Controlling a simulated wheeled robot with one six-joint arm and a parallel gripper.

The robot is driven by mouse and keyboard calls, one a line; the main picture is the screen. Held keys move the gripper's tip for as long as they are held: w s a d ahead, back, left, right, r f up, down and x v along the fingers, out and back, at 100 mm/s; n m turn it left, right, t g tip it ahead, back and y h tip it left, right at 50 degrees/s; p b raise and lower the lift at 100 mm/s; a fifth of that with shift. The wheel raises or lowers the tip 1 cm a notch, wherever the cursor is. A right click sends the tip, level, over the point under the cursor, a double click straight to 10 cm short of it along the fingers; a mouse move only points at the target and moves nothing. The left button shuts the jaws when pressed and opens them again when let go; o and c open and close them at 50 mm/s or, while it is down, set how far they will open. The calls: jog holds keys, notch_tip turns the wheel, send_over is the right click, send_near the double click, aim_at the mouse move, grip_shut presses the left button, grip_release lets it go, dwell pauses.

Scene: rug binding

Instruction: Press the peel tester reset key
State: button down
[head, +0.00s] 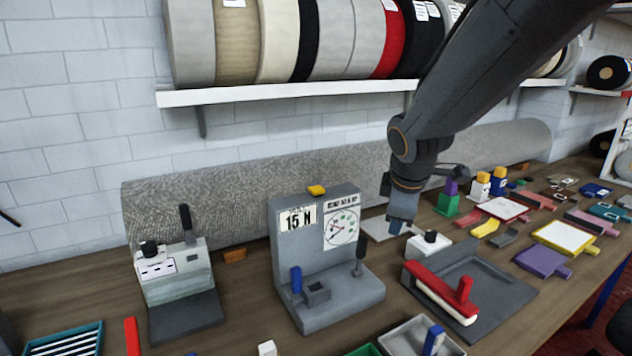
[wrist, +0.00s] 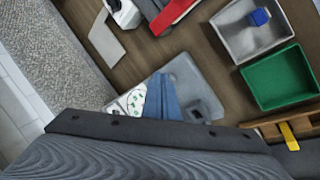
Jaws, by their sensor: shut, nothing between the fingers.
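The peel tester (head: 335,305) appears to be the grey upright unit with a "15 N" card and a dial card (head: 341,228). It has a yellow key (head: 317,190) on its top edge, a blue knob (head: 296,279) and a black lever (head: 361,256). Which part is the reset key is not labelled legibly. My gripper (head: 397,226) is shut and empty, pointing down to the right of the tester in the head view. In the wrist view its blue-grey fingers (wrist: 162,98) overlap the tester (wrist: 188,80) and hide part of it; no contact shows.
A white box with a black knob (head: 429,243) stands near my gripper. A red-handled press (head: 445,285) is right of the tester, and a grey tray (head: 405,340) in front. A grey machine (head: 172,270) stands left. A rolled rug (head: 200,200) lies behind.

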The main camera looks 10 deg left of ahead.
jog(key=w+a+r+n+t+p, duration=0.1)
jog(key=w+a+r+n+t, duration=0.1)
jog(key=w+a+r+n, duration=0.45)
notch_tip(320, 180, up, 10)
jog(key=n+t+y+p, duration=0.1)
jog(key=n+t+y, duration=0.1)
jog(key=n, duration=0.5)
send_over(317, 190)
jog(key=shift+w+f, duration=0.1)
jog(key=shift+f, duration=0.05)
jog(key=shift+f, duration=0.1)
notch_tip(317, 190, down, 6)
jog(key=b, duration=0.7)
jog(key=shift+f, duration=0.1)
jog(key=shift+f+b, duration=1)
jog(key=shift+f, duration=0.25)
jog(key=shift+f, duration=0.4)
